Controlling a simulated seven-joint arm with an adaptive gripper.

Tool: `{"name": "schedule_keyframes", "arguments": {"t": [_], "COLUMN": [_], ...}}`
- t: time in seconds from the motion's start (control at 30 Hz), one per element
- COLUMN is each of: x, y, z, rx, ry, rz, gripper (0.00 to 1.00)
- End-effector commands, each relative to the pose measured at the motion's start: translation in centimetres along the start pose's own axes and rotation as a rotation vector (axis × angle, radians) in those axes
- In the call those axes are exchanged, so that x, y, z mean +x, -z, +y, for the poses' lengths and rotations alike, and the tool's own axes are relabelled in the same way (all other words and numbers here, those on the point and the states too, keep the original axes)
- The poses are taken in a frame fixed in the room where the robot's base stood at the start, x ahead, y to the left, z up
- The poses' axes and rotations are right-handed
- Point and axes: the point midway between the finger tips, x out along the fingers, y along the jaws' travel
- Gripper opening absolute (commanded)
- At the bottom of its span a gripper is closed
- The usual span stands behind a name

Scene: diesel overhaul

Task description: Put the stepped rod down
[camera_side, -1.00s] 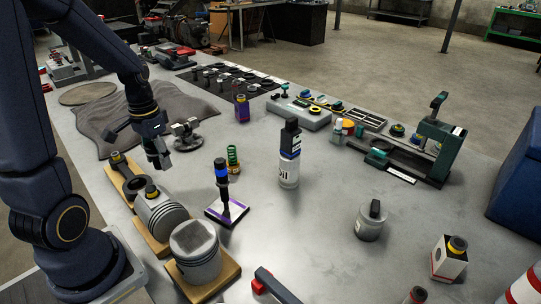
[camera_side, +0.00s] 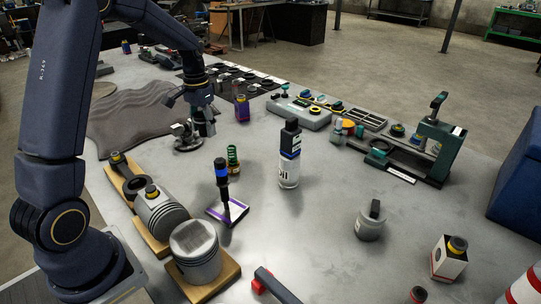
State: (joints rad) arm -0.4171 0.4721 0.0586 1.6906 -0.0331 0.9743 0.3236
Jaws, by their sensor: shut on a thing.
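A black-and-blue upright piece (camera_side: 222,178) stands on a purple-edged pad (camera_side: 238,211). A wavy dark mat (camera_side: 130,125) lies left.

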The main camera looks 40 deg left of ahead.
Motion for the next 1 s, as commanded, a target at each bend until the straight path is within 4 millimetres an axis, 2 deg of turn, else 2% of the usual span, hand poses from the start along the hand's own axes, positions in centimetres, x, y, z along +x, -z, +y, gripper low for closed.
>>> {"name": "schedule_keyframes", "arguments": {"t": [0.17, 0.43, 0.6, 0.73, 1.0], "x": [1.5, 4.5, 7.7, 9.0, 10.5], "y": [2.7, 9.0, 11.4, 12.6, 13.6], "z": [-0.2, -1.6, -2.0, -2.3, -2.5], "rx": [0.008, 0.007, 0.006, 0.006, 0.006], "ry": [0.000, 0.000, -0.001, 0.000, -0.001], "rz": [-0.004, -0.003, -0.005, -0.002, -0.004], "gripper": [0.00, 0.00, 0.00, 0.00, 0.00]}}
